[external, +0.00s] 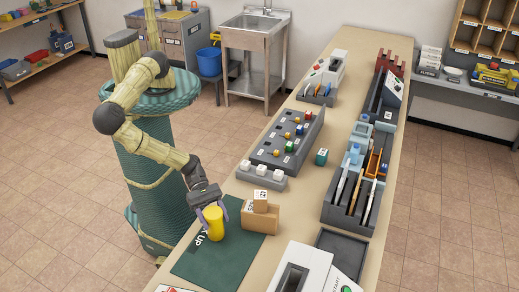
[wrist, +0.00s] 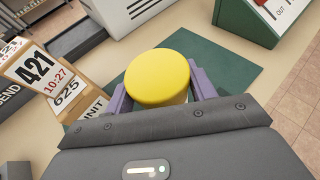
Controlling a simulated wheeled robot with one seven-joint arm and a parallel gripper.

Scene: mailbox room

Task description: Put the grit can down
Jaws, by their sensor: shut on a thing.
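The grit can is a yellow cylinder (external: 213,224), upright between the fingers of my gripper (external: 212,214). In the wrist view its round yellow top (wrist: 157,78) shows between the two purple fingers (wrist: 160,92). My gripper is shut on it. The can is over the dark green mat (external: 197,262) at the near end of the long bench. Whether its base touches the mat or hangs just above it, I cannot tell. White lettering on the mat is partly hidden by the can.
Cardboard boxes (external: 260,216) stand right of the can at the mat's edge. A white machine (external: 300,268) stands at the near right. A grey rack with coloured knobs (external: 286,140) and white blocks (external: 262,170) lies farther back. The mat's near part is clear.

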